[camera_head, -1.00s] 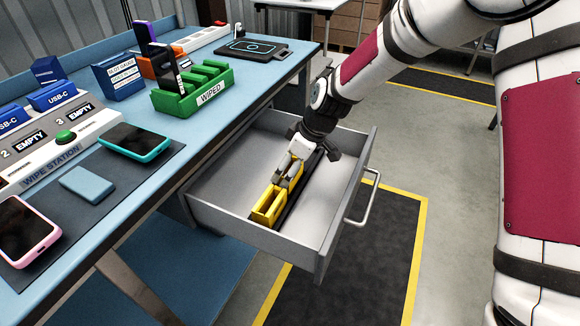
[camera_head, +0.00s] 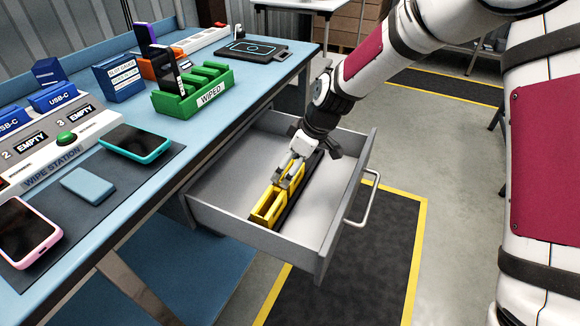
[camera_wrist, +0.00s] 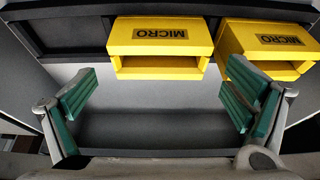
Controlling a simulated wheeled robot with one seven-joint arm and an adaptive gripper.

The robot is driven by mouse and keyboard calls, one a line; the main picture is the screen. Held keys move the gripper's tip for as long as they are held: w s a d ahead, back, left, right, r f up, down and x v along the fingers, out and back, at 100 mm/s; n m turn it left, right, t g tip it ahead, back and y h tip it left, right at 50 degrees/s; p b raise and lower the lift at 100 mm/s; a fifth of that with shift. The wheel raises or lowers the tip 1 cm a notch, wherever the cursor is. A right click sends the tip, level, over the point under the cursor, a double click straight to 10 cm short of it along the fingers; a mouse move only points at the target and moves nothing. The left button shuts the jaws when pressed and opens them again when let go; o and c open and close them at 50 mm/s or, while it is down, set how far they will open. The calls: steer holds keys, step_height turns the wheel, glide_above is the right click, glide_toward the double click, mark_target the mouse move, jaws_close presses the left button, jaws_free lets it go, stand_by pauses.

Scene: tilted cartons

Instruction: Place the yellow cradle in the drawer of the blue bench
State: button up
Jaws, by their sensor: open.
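The drawer (camera_head: 250,236) of the blue bench (camera_head: 228,112) is pulled open. Yellow cradle parts (camera_head: 266,209) stand in it along a dark tray. The wrist view shows two yellow pieces marked MICRO side by side, one in the middle (camera_wrist: 160,63) and one at the right (camera_wrist: 262,68). My gripper (camera_head: 287,179) is inside the drawer, low over the far part of the yellow row, and hides some of it. In the wrist view my gripper (camera_wrist: 160,92) has its green-padded fingers wide apart with nothing between them, just short of the middle yellow piece.
The dark tray (camera_wrist: 75,38) has empty slots left of the yellow pieces in the wrist view. The drawer front with its handle (camera_head: 362,203) stands to the right. A green WIPED rack (camera_head: 195,97), phones and a wipe station (camera_head: 60,150) are on the bench top.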

steer(key=p+v, duration=0.1)
steer(key=v, duration=0.9)
steer(key=shift+r+p, duration=0.35)
steer(key=shift+r, duration=0.05)
steer(key=shift+d, duration=0.1)
steer(key=s+d+r+m+h, duration=0.2)
steer(key=s+d+r+m, duration=0.1)
steer(key=s+d+r, duration=0.5)
steer(key=s+d+r+m+h, duration=0.25)
steer(key=s+d+m, duration=0.2)
steer(key=s, duration=0.55)
steer(key=s+d+m, duration=0.3)
steer(key=s, duration=0.6)
steer(key=s+d+r+m, duration=0.1)
steer(key=s+d+m, duration=0.2)
steer(key=s, duration=0.6)
steer(key=shift+s+d+r, duration=0.15)
steer(key=shift+s+d, duration=0.1)
steer(key=shift+d, duration=0.55)
steer(key=shift+m, duration=0.25)
